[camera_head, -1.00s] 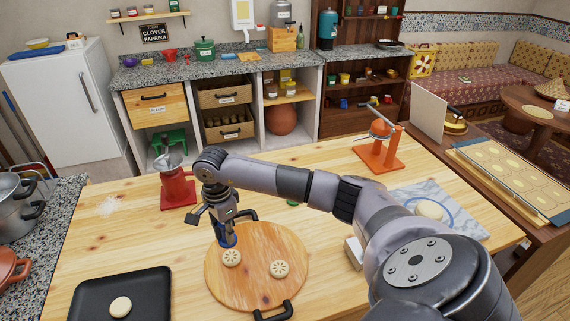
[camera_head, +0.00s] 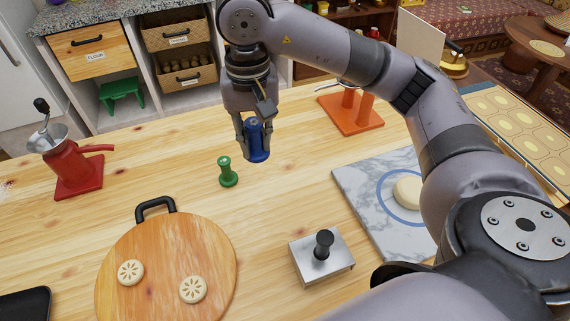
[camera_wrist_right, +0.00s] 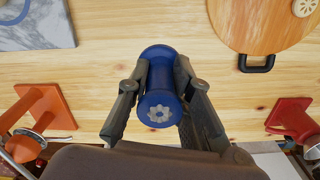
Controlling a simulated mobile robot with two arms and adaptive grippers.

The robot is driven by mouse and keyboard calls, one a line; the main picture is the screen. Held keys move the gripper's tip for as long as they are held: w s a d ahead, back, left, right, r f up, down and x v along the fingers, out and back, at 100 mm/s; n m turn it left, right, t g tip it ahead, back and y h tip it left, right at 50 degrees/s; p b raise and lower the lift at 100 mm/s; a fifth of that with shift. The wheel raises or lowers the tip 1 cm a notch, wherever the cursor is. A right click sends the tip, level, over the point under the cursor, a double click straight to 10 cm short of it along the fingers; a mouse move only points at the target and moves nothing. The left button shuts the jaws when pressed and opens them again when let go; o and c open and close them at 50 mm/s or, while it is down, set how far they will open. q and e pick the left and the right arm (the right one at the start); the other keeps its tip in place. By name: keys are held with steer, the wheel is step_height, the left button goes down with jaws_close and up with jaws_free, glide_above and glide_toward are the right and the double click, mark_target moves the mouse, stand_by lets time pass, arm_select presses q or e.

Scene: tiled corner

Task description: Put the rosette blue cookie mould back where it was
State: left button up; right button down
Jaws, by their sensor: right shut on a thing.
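My right gripper (camera_head: 256,137) is shut on the blue cookie mould (camera_head: 256,145) and holds it above the wooden table (camera_head: 270,200). In the right wrist view the blue mould (camera_wrist_right: 158,108) sits between the two fingers (camera_wrist_right: 158,100), and a pale rosette mark shows on its near end. A green mould (camera_head: 228,172) stands upright on the table, to the left of and nearer than the blue one. Two pale cookies with a pressed rosette pattern lie on the round board (camera_head: 205,240). My left gripper is not in view.
A metal block with a black knob (camera_head: 322,248) stands right of the board. A marble slab (camera_head: 365,205) with dough and a blue ring lies further right. An orange press (camera_head: 352,112) stands behind, and a red grinder (camera_head: 75,165) at left. Table around the green mould is clear.

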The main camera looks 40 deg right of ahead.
mark_target(255, 153)
steer(key=f, duration=0.5)
steer(key=shift+s+a, duration=0.3)
steer(key=shift+a, duration=0.05)
steer(key=f, duration=0.3)
steer(key=f+p, duration=0.1)
steer(key=f, duration=0.5)
steer(key=shift+w+d+f+p, duration=0.1)
steer(key=shift+d+p, duration=0.15)
steer(key=shift+p, duration=0.1)
steer(key=shift+a+f, duration=0.1)
steer(key=shift+f, duration=0.55)
step_height(255, 153, down, 3)
steer(key=shift+f+p, duration=0.2)
steer(key=shift+p, duration=0.3)
steer(key=shift+f, duration=0.3)
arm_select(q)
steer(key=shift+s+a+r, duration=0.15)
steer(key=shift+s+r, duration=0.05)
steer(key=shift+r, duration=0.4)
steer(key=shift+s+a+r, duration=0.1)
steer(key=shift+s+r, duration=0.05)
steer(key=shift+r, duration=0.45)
